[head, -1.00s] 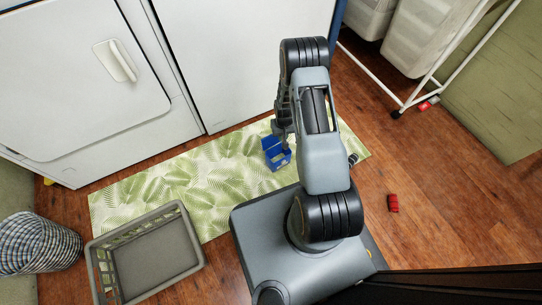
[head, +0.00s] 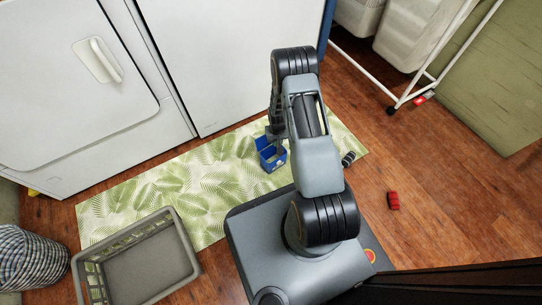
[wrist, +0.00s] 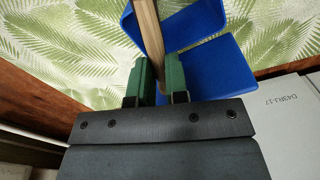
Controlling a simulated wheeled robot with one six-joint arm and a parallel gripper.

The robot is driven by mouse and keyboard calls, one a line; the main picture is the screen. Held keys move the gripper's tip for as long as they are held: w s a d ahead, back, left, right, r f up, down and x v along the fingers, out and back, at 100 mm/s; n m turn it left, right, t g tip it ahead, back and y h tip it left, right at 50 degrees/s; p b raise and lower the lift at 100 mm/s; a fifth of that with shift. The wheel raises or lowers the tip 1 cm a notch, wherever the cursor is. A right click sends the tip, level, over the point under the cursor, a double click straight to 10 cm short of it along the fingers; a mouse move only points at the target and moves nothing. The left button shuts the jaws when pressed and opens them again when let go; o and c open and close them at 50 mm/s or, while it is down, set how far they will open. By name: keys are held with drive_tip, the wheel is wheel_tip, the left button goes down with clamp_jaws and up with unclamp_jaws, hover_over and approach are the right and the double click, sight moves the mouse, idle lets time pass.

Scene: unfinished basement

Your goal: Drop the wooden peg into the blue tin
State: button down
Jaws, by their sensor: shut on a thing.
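The wooden peg (wrist: 148,32) is held between the two green-padded fingers of my gripper (wrist: 160,72) in the wrist view. Its far end runs out of the top of the picture. The blue tin (wrist: 222,66) lies behind the peg, with blue walls on both sides of it; I cannot tell whether the peg's end is inside the tin. In the head view the blue tin (head: 265,146) stands on the leaf-print mat, with my gripper (head: 274,134) close above it. The peg cannot be made out there.
The leaf-print mat (head: 150,190) lies before white appliances (head: 230,60). A grey basket (head: 185,250) and a checked bin (head: 30,255) are at lower left. A dark striped object (head: 348,158) lies at the mat's right end. A red object (head: 394,201) lies on open wooden floor.

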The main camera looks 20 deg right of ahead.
drive_tip(key=c, duration=1.1)
unclamp_jaws()
drive_tip(key=shift+o, duration=0.2)
drive_tip(key=shift+r, duration=0.1)
wheel_tip(320, 180, up, 14)
drive_tip(key=p, duration=0.6)
drive_tip(key=shift+f, duration=0.2)
drive_tip(key=s+a+r+t+p, duration=0.1)
drive_tip(key=s+a+r+p, duration=0.15)
drive_tip(key=r+p, duration=1.25)
drive_tip(key=s+a+r+t+p, duration=0.1)
drive_tip(key=a+r+p, duration=0.3)
drive_tip(key=r, duration=2.2)
drive_tip(key=s+a+r+p, duration=0.1)
drive_tip(key=s+r+p, duration=0.3)
drive_tip(key=r, duration=0.5)
drive_tip(key=s+a+r+n+t+p, duration=0.1)
drive_tip(key=s+r+p, duration=0.4)
drive_tip(key=r, duration=0.5)
drive_tip(key=s+a+r+p, duration=0.1)
drive_tip(key=s+r+p, duration=0.3)
drive_tip(key=r+p, duration=0.4)
drive_tip(key=shift+s+a+r+n+t, duration=0.3)
drive_tip(key=shift+r+n, duration=0.1)
drive_tip(key=shift+r, duration=0.3)
